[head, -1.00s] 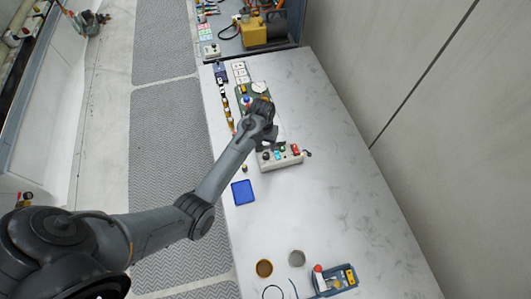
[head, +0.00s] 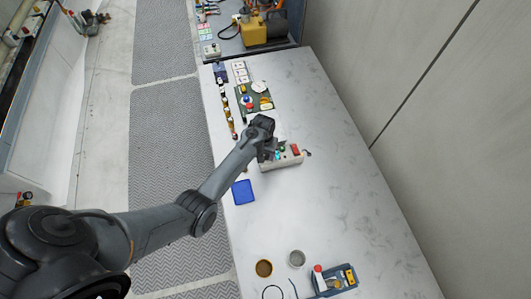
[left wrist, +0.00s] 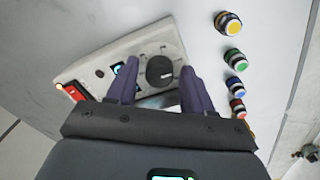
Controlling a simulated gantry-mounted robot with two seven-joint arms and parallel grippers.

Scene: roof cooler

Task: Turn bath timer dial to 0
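The bath timer is a pale box (head: 290,161) with a red switch and small coloured parts, on the white bench in the head view. In the left wrist view its body (left wrist: 153,42) shows a round black dial (left wrist: 160,71). My left gripper (head: 267,155) is over the box's left end and hides the dial in the head view. In the left wrist view its two purple fingers (left wrist: 158,82) are apart, one on each side of the dial. I cannot tell if they touch it. The dial's setting cannot be read. My right gripper is not in view.
Several coloured-cap cylinders (left wrist: 234,55) stand in a row beside the box. A dark panel with coloured knobs (head: 253,104) lies beyond it. A blue square tray (head: 243,192) is nearer. A blue-grey device (head: 334,281) lies at the near end. The bench's right side is clear.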

